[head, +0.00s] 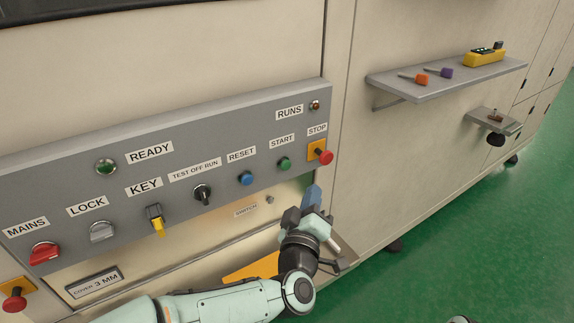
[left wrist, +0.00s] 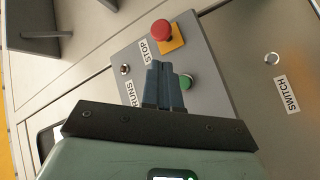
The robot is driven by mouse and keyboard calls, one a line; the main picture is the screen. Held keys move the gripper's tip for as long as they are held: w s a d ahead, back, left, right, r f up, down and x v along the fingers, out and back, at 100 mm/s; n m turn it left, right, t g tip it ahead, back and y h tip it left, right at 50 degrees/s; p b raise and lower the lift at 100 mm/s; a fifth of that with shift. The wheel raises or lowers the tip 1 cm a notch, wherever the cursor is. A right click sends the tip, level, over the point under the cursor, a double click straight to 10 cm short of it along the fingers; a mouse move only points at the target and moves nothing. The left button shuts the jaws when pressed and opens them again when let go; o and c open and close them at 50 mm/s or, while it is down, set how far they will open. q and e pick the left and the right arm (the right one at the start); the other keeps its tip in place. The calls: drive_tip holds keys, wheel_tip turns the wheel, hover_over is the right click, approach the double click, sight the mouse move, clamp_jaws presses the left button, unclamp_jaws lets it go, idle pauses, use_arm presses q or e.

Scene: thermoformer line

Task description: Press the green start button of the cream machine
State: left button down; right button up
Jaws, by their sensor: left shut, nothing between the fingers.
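The green START button (head: 284,164) sits on the grey control panel (head: 222,142) of the cream machine (head: 180,60), between the blue RESET button (head: 246,178) and the red STOP button (head: 325,157). My left gripper (head: 312,190) is shut and empty, its blue fingers below and right of the START button in the head view. In the left wrist view the fingers (left wrist: 164,68) lie just left of the green button (left wrist: 186,81) and may cover part of it. I cannot tell the gap to the panel; no contact shows. My right gripper is not in view.
The STOP button on its yellow plate (head: 314,148) is close to START and shows in the left wrist view (left wrist: 161,30). A black selector (head: 202,194) and yellow key (head: 157,225) are further left. A shelf (head: 440,82) juts out at the right.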

sight(286, 165)
use_arm(q)
drive_tip(key=w+a, duration=0.4)
drive_tip(key=w, duration=0.1)
drive_tip(key=shift+w, duration=0.35)
drive_tip(key=shift+a, duration=0.1)
idle(1.7)
drive_tip(key=shift+w+a, duration=0.25)
drive_tip(key=shift+w, duration=0.1)
drive_tip(key=shift+w+a, duration=0.35)
drive_tip(key=shift+w, duration=0.1)
idle(1.0)
drive_tip(key=shift+s+d, duration=0.1)
drive_tip(key=shift+s, duration=0.05)
drive_tip(key=shift+s+d+b, duration=0.35)
drive_tip(key=shift+s+d, duration=0.1)
drive_tip(key=shift+s, duration=0.2)
